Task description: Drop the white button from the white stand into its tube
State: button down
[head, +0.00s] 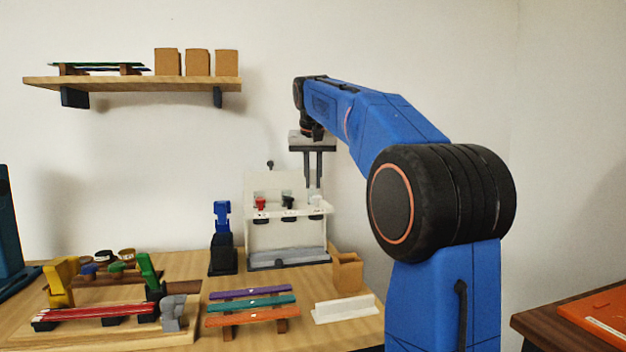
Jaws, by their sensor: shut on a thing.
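My gripper (314,184) hangs pointing down above the right end of the white rack (285,182) at the back of the counter. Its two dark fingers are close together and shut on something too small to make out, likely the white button. On the rack's shelf, a red-topped tube (261,203), a black-topped tube (288,202) and a white-topped tube (315,201) stand in a row. The fingertips are just above the white-topped one, apart from it as far as I can tell. A low white stand (345,308) lies at the counter's front right; no button shows on it.
A blue-and-black device (222,240) stands left of the rack. A small wooden box (347,271) is at its right. Purple, teal and orange strips (251,302) lie in front. A wooden board (110,335) with yellow and green clamps fills the left. A shelf (140,84) hangs above.

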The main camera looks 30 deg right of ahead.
jog(key=shift+f, duration=0.2)
jog(key=c, duration=1.6)
grip_release()
jog(key=shift+c, duration=0.2)
jog(key=shift+r, duration=0.1)
jog(key=v, duration=1.7)
jog(key=shift+r, duration=0.2)
jog(key=shift+w, duration=0.1)
